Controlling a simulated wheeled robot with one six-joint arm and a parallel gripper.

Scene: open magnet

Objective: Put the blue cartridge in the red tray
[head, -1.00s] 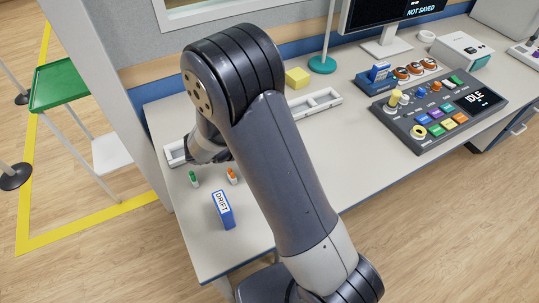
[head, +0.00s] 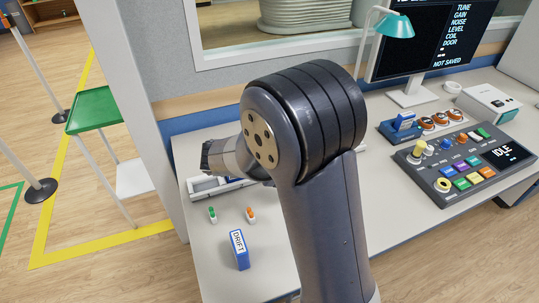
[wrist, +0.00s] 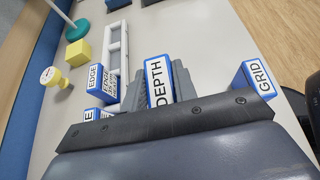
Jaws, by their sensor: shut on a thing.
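My gripper (wrist: 160,88) is shut on a blue cartridge labelled DEPTH (wrist: 156,76), held between its fingers in the wrist view. In the head view my gripper (head: 213,157) shows at the left of my arm, above the white rack (head: 205,187); the held cartridge is hidden there. The wrist view also shows blue cartridges labelled GRID (wrist: 260,78) at right and EDGE (wrist: 95,78) at left. No red tray is in view; a green tray (head: 95,110) stands on a stand at left.
A green-and-white vial (head: 212,215) and an orange-and-white one (head: 250,214) stand near DRIFT. A control panel (head: 470,165) and a monitor (head: 425,40) occupy the right. The wrist view shows a yellow block (wrist: 78,52) and a yellow-handled stamp (wrist: 52,76).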

